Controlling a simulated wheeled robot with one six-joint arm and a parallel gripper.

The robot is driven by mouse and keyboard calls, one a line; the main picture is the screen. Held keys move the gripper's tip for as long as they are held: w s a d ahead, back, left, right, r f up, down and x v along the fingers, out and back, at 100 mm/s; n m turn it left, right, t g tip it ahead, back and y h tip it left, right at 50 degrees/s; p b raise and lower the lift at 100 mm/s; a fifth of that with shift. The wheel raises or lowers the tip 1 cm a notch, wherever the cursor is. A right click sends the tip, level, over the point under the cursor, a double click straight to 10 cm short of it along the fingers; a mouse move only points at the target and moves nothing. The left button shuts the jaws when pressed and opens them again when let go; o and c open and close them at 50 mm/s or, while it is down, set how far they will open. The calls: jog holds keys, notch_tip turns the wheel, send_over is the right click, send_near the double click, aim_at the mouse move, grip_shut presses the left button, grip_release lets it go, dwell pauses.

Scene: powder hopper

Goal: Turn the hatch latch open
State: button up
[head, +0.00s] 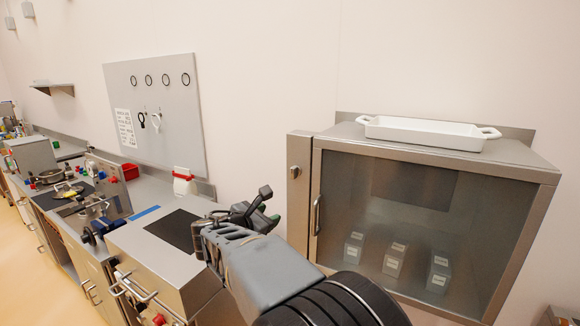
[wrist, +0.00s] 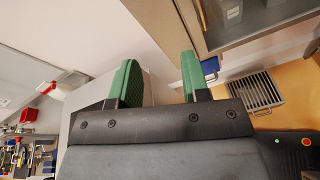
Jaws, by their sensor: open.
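My gripper (head: 266,207) is open and empty, left of a metal cabinet with a glass door (head: 420,230). In the wrist view its two green-padded fingers (wrist: 158,65) stand apart with nothing between them. A vertical bar handle (head: 317,215) is on the door's left edge. The door looks shut. No hopper hatch can be made out for certain.
A white tray (head: 425,133) lies on the cabinet top. Several grey containers (head: 395,260) stand behind the glass. A bench with a dark mat (head: 172,230) is left of my gripper. A pegboard (head: 155,110) hangs behind it. A floor grate (wrist: 255,91) shows in the wrist view.

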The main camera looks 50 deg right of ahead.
aim_at(292, 173)
jog(key=w+d+r+n+t+h+p, duration=0.1)
jog(key=w+d+r+n+h, duration=0.2)
jog(key=r+n, duration=0.15)
jog(key=shift+m, duration=0.25)
jog(key=p+x, duration=0.4)
jog(key=x, duration=0.9)
jog(key=shift+w+d+r, duration=0.1)
jog(key=shift+d+r, duration=0.05)
jog(key=shift+r, duration=0.05)
grip_shut()
